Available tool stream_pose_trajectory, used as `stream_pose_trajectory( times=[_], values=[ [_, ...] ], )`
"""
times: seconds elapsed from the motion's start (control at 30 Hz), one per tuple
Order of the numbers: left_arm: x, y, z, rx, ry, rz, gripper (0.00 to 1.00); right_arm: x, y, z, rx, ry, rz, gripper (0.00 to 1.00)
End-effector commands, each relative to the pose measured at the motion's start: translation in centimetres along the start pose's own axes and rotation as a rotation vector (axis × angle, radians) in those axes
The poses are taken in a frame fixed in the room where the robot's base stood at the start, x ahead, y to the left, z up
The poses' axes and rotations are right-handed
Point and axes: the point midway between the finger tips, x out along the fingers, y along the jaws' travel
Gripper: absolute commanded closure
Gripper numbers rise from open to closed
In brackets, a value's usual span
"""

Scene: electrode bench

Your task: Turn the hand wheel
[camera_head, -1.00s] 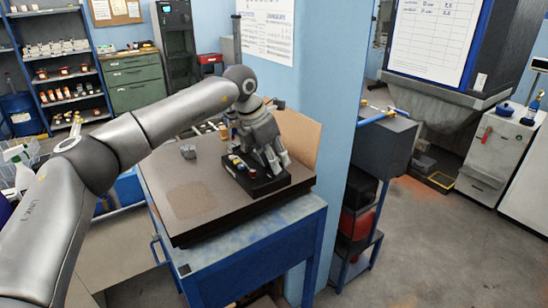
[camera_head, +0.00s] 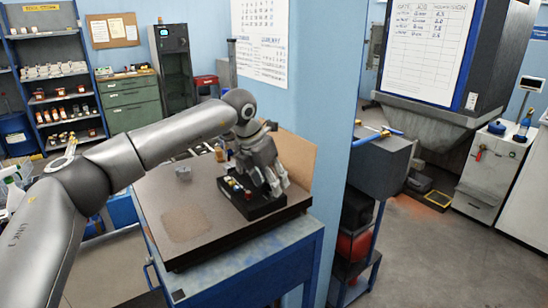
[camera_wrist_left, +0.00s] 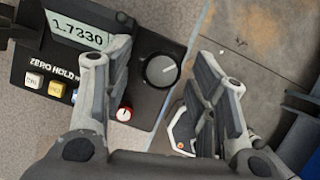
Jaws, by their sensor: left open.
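No large hand wheel stands out. A round dark knob with a grey face and a white mark (camera_wrist_left: 160,70) is on a black instrument box (camera_wrist_left: 66,58), between my left gripper's fingers (camera_wrist_left: 163,58). Contact cannot be told. The box has a display reading about 1.7330, a white and a yellow button, and a small red-and-white knob (camera_wrist_left: 124,113). In the head view, my left gripper (camera_head: 271,189) is above the right part of the box (camera_head: 252,209); its hand hides that part and the round knob. The left gripper is open. My right gripper is not in view.
The box stands on a brown board on a blue bench (camera_head: 245,262). A small grey block (camera_head: 183,173) sits behind it. An upright tan board (camera_head: 295,157) and blue wall (camera_head: 335,110) are close on the right. The board's front left is clear.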

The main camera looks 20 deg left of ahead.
Motion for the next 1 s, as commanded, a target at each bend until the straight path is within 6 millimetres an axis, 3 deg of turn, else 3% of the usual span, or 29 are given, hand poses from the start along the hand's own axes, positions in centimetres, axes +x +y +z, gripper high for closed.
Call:
stream_pose_trajectory(
  times=[0.2,0.53,1.0],
  values=[
    [-0.1,-0.2,0.1,-0.167,-0.002,0.072,0.48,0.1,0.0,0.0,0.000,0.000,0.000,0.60],
    [-0.3,-0.5,0.2,-0.431,0.000,0.181,0.48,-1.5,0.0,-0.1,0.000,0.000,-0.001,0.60],
    [-0.6,-0.7,0.6,-0.818,0.000,0.341,0.48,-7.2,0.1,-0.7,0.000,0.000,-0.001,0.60]
  ],
)
